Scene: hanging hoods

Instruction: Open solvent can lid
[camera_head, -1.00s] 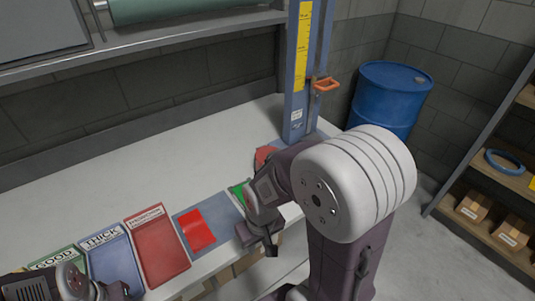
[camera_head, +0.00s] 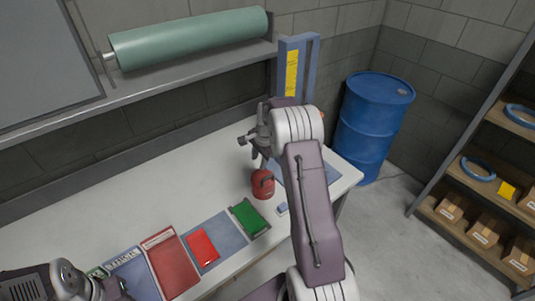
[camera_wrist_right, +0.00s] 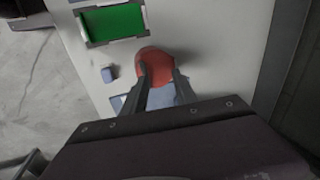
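The small red solvent can (camera_head: 262,184) stands upright on the white table, in front of the blue post. In the right wrist view its round red top (camera_wrist_right: 155,62) shows just beyond my fingers. My right gripper (camera_head: 258,150) is above the can, and its two fingers (camera_wrist_right: 161,80) are apart with nothing clearly held between them. I cannot tell whether a fingertip touches the can. The lid's state is too small to tell. My left gripper (camera_head: 110,290) is partly in view at the bottom left; its fingers are not clear.
A green tray (camera_head: 250,217) and a red item on a blue mat (camera_head: 222,229) lie left of the can. A red tray (camera_head: 172,264) is farther left. The blue post (camera_head: 298,65) rises behind. A blue drum (camera_head: 370,125) stands off the table. The table's back left is clear.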

